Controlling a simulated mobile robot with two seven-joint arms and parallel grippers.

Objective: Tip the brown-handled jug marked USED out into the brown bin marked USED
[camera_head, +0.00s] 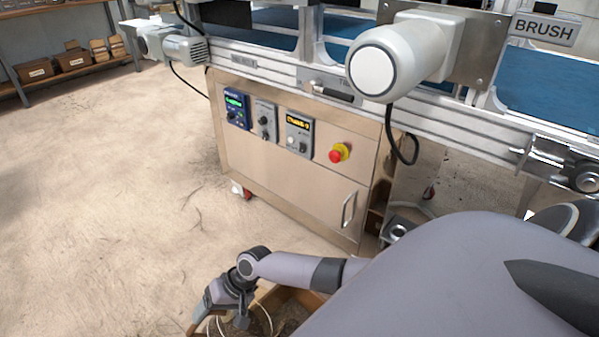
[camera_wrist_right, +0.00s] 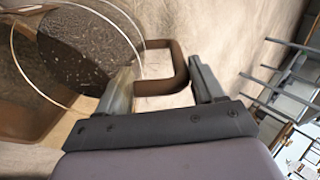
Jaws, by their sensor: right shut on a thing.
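My right gripper (camera_head: 228,303) is low at the bottom of the head view, over the left side of a brown bin (camera_head: 312,297) with dark material inside. It is shut on the brown handle (camera_wrist_right: 178,75) of the clear jug, which sits between the two fingers in the right wrist view. The jug shows mainly as thin pale rim lines (camera_wrist_right: 91,4). Dark crumbly material (camera_wrist_right: 75,45) appears within its outline; I cannot tell whether it lies in the jug or in the bin behind. No USED marking is readable. My left gripper is not in view.
A steel machine cabinet (camera_head: 290,170) with controls and a red stop button (camera_head: 339,153) stands beyond the bin. A white motor (camera_head: 385,65) overhangs it. Shelving (camera_head: 60,75) with small boxes is at the far left. The floor at left is clear.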

